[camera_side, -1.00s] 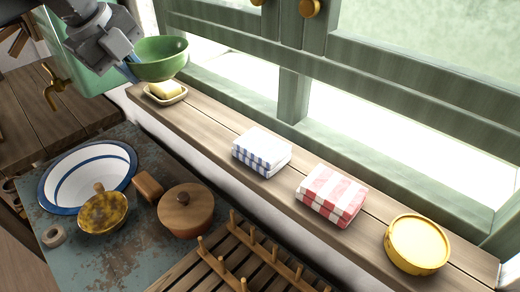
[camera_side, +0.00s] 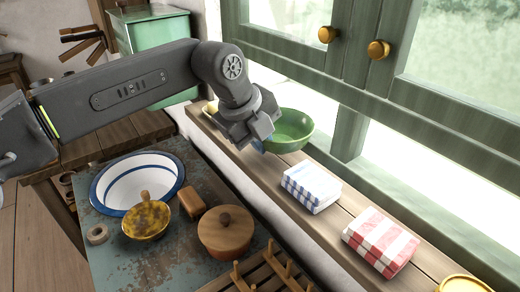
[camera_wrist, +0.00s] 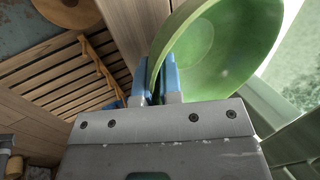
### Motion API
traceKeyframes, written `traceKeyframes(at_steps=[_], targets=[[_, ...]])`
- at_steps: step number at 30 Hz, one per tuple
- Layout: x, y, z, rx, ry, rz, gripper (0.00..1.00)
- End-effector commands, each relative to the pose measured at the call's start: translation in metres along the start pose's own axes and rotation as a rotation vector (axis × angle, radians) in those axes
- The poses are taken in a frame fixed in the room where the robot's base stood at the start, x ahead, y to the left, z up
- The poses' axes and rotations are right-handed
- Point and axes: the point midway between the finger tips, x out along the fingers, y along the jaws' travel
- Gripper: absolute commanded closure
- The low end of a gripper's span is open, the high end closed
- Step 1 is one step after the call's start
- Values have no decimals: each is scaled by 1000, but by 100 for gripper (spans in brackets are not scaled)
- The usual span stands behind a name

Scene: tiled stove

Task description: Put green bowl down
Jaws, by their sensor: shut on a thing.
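The green bowl (camera_side: 291,130) is upright over the wooden window sill (camera_side: 236,157), left of the blue-and-white folded cloth. Whether it touches the sill I cannot tell. My gripper (camera_side: 262,142) is at the bowl's left side, and my arm hides part of the bowl. In the wrist view the blue fingertips of my gripper (camera_wrist: 155,82) are shut on the rim of the green bowl (camera_wrist: 222,50), with the bowl to their right.
A blue-striped cloth (camera_side: 311,187) and a red-striped cloth (camera_side: 380,242) lie on the sill. A yellow dish (camera_side: 464,284) is at the lower right. The window frame (camera_side: 352,85) stands behind the sill. A blue-rimmed basin (camera_side: 138,182) and brown pot (camera_side: 226,232) sit on the lower table.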

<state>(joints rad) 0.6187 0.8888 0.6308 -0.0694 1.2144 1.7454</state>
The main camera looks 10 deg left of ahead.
Motion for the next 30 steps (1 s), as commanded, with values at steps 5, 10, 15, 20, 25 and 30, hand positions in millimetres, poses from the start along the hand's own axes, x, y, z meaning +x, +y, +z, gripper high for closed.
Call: traceKeyframes(at_steps=[5,10,15,20,25,30], targets=[[18,8,0,0,1,-1,100],[21,9,0,1,0,-4,100],[21,10,0,1,0,-4,100],[23,11,0,1,1,-1,85],[23,11,0,1,1,-1,69],[23,11,0,1,1,-1,68]])
